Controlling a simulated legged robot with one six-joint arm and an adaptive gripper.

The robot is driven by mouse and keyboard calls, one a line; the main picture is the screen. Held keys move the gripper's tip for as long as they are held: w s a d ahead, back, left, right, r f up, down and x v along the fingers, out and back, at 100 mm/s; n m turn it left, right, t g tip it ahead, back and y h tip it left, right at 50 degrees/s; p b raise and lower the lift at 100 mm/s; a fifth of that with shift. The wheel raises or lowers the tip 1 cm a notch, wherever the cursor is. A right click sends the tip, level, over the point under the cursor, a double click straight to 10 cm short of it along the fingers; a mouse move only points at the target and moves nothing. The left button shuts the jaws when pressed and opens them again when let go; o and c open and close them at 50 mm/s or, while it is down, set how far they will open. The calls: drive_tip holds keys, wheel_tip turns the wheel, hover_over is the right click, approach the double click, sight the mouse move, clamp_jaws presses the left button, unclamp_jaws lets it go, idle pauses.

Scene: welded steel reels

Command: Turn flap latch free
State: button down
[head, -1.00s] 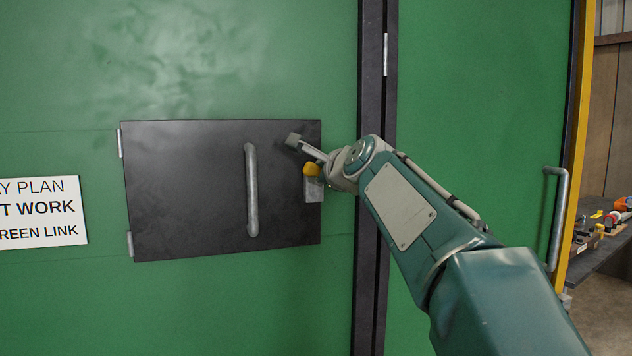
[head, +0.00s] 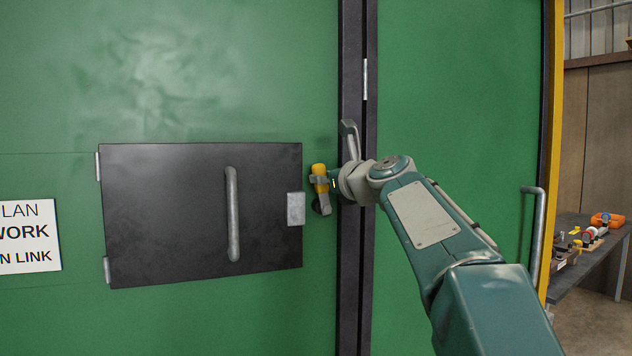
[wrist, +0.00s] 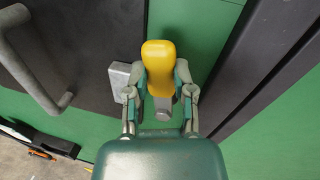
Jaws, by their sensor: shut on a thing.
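The flap (head: 165,215) is a dark panel in the green door, closed flat in the head view. The latch (head: 320,170) has a yellow grip and stands nearly upright on the green just right of the flap's edge. It is apart from the grey plate (head: 296,208) on that edge. My gripper (head: 324,182) is shut on the latch. In the wrist view, its fingers (wrist: 162,78) lie on both sides of the yellow grip (wrist: 158,55), and the grey plate (wrist: 122,78) is to the left.
A grey bar handle (head: 232,215) stands out from the flap, left of my gripper. Dark vertical door edges (head: 352,260) run close behind my wrist. Another bar handle (head: 538,230) is at right, by a bench (head: 595,260) with tools.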

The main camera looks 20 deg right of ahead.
drive_tip(key=shift+w+d+f+m, duration=0.15)
drive_tip(key=shift+d+f+m, duration=0.25)
drive_tip(key=shift+d+m, duration=0.45)
drive_tip(key=shift+a+m, duration=0.15)
drive_tip(key=shift+m, duration=0.1)
drive_tip(key=shift+c, duration=2.3)
unclamp_jaws()
drive_tip(key=shift+r, duration=0.1)
drive_tip(key=shift+r, duration=0.1)
